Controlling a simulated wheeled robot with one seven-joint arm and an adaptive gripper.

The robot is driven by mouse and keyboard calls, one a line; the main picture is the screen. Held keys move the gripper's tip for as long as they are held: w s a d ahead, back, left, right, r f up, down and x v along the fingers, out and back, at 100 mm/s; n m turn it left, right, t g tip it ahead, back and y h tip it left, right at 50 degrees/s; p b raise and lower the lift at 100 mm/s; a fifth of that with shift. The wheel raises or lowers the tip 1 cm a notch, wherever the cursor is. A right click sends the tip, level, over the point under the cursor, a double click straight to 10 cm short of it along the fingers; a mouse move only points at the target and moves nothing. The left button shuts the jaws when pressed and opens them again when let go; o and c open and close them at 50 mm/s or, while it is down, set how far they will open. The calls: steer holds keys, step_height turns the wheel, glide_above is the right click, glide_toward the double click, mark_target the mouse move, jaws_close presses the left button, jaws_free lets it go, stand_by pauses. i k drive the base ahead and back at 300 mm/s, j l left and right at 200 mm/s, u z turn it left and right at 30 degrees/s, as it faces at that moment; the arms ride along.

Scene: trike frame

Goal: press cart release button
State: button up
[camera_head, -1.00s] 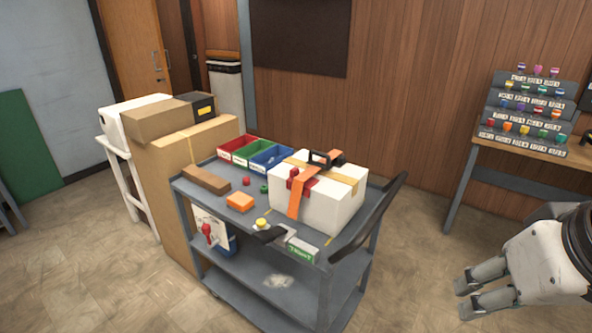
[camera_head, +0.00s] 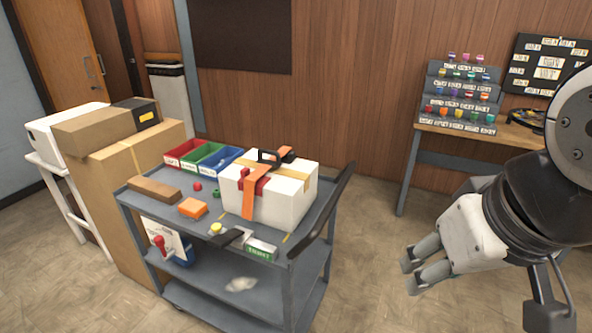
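The grey cart (camera_head: 289,253) stands left of centre, with two shelves and a dark handle (camera_head: 328,217) on its right side. A yellow round button (camera_head: 216,228) sits on the front edge of its top, beside a black lever-like part (camera_head: 230,238) and a green-and-white label (camera_head: 262,249). Which control is the release button I cannot tell for sure; the yellow one looks like a button. My gripper (camera_head: 411,273) is to the right of the cart, apart from it, above the floor. Its two grey fingers point left and look close together; nothing shows between them.
On the cart top are a white box (camera_head: 285,203) with an orange strap, red, green and blue bins (camera_head: 213,157), a brown block (camera_head: 154,190) and an orange block (camera_head: 193,208). Cardboard boxes (camera_head: 113,206) crowd the cart's left. Floor is clear between cart and right-hand table (camera_head: 413,155).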

mark_target(216, 227)
steer(key=i+j+u, duration=0.15)
steer(key=i, duration=0.3)
steer(key=i+j+u, duration=0.1)
steer(key=i, duration=0.4)
